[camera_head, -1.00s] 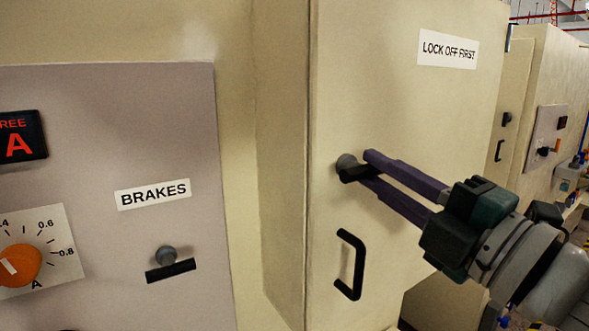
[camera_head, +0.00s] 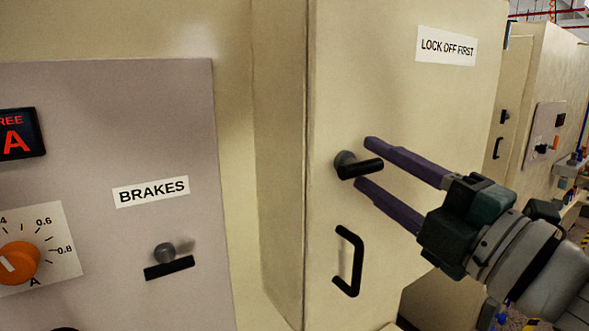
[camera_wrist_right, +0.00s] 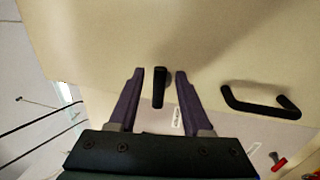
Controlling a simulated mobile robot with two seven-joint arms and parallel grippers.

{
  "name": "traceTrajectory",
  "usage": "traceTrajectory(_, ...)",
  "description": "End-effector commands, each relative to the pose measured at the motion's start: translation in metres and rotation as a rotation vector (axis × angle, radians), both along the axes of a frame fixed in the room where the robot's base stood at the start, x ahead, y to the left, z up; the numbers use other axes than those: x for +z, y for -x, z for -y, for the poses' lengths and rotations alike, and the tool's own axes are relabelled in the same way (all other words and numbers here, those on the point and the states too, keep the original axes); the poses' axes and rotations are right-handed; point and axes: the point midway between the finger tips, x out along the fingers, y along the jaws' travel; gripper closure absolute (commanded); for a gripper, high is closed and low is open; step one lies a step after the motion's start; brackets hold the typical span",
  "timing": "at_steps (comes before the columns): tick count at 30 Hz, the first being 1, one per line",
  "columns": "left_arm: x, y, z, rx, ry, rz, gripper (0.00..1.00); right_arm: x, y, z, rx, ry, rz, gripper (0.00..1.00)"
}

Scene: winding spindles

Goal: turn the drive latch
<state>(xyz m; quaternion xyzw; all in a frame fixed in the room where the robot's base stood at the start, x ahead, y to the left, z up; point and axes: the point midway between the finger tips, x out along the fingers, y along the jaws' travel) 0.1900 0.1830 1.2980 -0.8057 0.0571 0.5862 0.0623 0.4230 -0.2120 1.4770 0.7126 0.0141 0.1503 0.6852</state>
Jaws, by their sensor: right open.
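The drive latch (camera_head: 360,167) is a short black lever on a grey round hub on the cream cabinet door with the "LOCK OFF FIRST" label. The lever points right and nearly level in the head view. My right gripper (camera_head: 364,163) is open, its purple fingers above and below the lever with gaps. In the right wrist view the latch (camera_wrist_right: 160,86) stands between the two spread fingertips (camera_wrist_right: 159,72), apparently touching neither. My left gripper is not in view.
A black pull handle (camera_head: 349,262) is on the door below the latch. A grey panel (camera_head: 110,100) at left carries a "BRAKES" label, an orange knob (camera_head: 20,262) and another black lever (camera_head: 169,267). More cabinets stand at far right.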

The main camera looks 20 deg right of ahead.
Motion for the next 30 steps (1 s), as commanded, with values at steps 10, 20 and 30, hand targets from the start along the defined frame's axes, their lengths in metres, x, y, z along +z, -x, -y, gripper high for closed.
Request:
traceTrajectory(10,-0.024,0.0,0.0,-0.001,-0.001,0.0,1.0,-0.015,0.039,0.009,0.0,0.002,-0.003,0.51)
traceTrajectory(20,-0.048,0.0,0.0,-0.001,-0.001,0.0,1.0,-0.021,0.086,0.02,-0.001,-0.002,-0.001,0.51)
traceTrajectory(30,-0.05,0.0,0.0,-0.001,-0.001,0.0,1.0,-0.019,0.095,0.023,0.0,-0.001,0.0,0.51)
